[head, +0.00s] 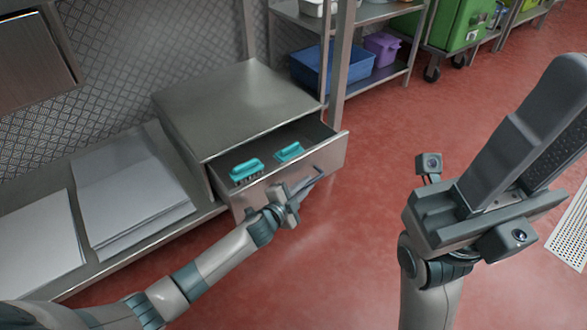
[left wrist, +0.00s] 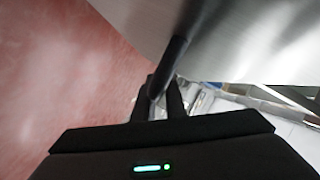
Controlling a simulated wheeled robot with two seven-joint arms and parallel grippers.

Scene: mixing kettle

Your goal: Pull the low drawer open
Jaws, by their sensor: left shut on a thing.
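The low drawer (head: 325,160) is a steel drawer in a low metal cabinet (head: 240,105). It stands partly pulled out, and its open inside shows. My left gripper (head: 300,192) is at the drawer's front, shut on its bar handle (head: 318,180). In the left wrist view the dark handle (left wrist: 176,58) runs between the two fingers (left wrist: 158,98), beside the steel drawer front (left wrist: 245,45). My right gripper (head: 530,130) is raised at the right, well away from the drawer; the gap between its fingers is not clear.
Two teal brushes (head: 246,170) lie in the drawer. Flat pale sheets (head: 130,190) lie on the low shelf at left. A rack with a blue bin (head: 345,68) and a purple bin (head: 382,47) stands behind. Red floor (head: 390,140) in front of the drawer is clear.

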